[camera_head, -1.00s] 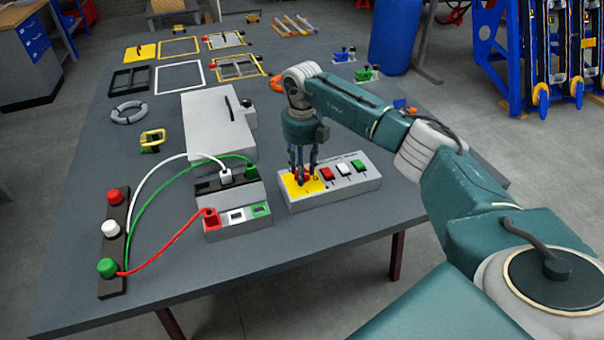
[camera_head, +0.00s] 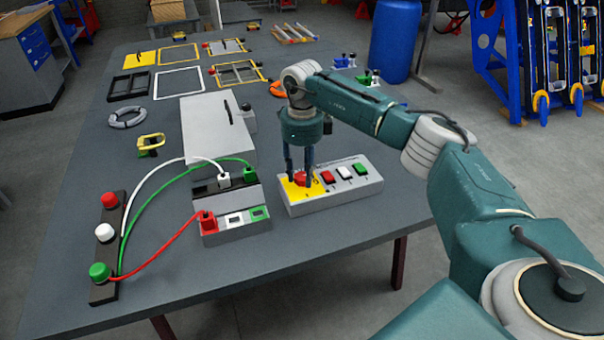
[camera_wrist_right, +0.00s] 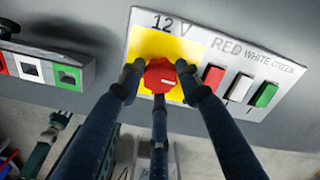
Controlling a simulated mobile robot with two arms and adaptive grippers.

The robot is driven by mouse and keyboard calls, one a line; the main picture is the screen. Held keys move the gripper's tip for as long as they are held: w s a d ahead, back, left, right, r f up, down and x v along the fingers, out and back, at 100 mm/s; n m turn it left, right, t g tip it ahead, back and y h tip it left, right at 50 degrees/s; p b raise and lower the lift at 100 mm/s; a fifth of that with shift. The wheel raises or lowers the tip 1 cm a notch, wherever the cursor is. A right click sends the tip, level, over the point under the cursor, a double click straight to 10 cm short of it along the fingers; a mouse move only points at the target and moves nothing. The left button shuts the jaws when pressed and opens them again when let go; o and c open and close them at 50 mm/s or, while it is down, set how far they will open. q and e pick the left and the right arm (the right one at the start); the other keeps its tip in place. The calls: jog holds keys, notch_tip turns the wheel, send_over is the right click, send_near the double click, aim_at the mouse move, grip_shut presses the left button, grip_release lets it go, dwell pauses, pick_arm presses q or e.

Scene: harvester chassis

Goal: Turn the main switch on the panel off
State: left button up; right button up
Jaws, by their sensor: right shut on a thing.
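The switch panel (camera_head: 350,194) is a grey box on the table with a yellow patch at its left end. The red main switch (camera_head: 300,179) is a round knob on that patch, and it also shows in the right wrist view (camera_wrist_right: 159,76). My right gripper (camera_head: 299,183) points down over the panel with its fingers around the knob. In the right wrist view its fingers (camera_wrist_right: 159,80) are shut on the red knob from several sides. Red, white and green rocker switches (camera_head: 344,172) sit to the knob's right.
Frames and a cable coil (camera_head: 127,116) lie further back. The table front is clear.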

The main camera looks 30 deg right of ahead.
aim_at(302, 176)
jog(key=shift+w+r, duration=0.1)
dwell(0.3)
jog(key=o, duration=1.2)
jog(key=shift+c, duration=0.2)
jog(key=shift+r, duration=0.1)
notch_tip(302, 176, up, 12)
